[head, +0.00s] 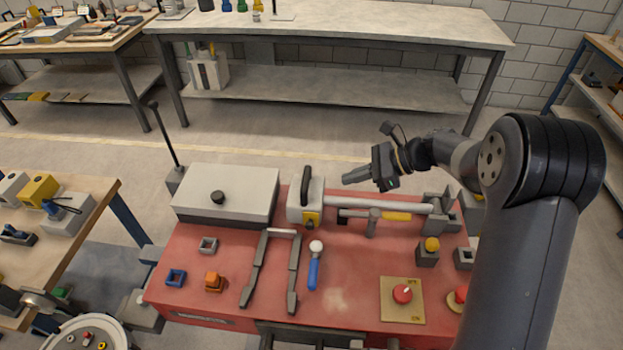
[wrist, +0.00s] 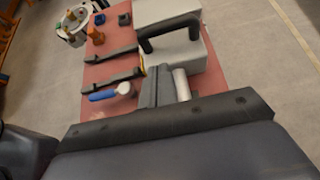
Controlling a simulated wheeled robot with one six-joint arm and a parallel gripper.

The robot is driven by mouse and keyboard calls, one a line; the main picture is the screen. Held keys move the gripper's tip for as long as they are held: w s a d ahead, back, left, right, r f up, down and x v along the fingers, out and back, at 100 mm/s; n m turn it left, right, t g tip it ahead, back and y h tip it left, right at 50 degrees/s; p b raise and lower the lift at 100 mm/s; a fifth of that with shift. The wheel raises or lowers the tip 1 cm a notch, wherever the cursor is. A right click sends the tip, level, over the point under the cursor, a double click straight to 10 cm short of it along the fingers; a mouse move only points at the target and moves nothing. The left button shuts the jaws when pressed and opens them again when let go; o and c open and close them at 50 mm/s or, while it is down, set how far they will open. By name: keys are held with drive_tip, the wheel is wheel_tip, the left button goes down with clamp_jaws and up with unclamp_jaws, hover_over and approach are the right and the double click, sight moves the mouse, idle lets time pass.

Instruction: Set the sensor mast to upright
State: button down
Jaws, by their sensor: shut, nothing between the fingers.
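What looks like the sensor mast is a pale tube (head: 375,202) lying about level above the red bed. At its left end is a pale box (head: 293,206) with a black handle (head: 306,186) and a yellow patch. Its right end meets a grey bracket (head: 447,212). The wrist view shows the box (wrist: 190,58), the handle (wrist: 165,34) and part of the tube (wrist: 182,84). My gripper (head: 347,179) is shut and empty, pointing left above the tube and right of the handle. Its fingers (wrist: 158,82) hide part of the tube and box in the wrist view.
The red bed (head: 345,285) holds a pale lidded box (head: 228,196), two dark bars, a blue-handled tool (head: 314,270) and a red button (head: 402,293). A thin dark pole (head: 166,136) leans at the left. Open floor lies behind the bed.

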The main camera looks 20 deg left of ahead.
drive_tip(key=shift+w+a, duration=0.15)
drive_tip(key=shift+a, duration=0.1)
drive_tip(key=shift+f, duration=0.1)
drive_tip(key=p, duration=0.3)
approach(295, 194)
drive_tip(key=x, duration=0.4)
drive_tip(key=shift+d+f, duration=0.1)
drive_tip(key=shift+f, duration=0.05)
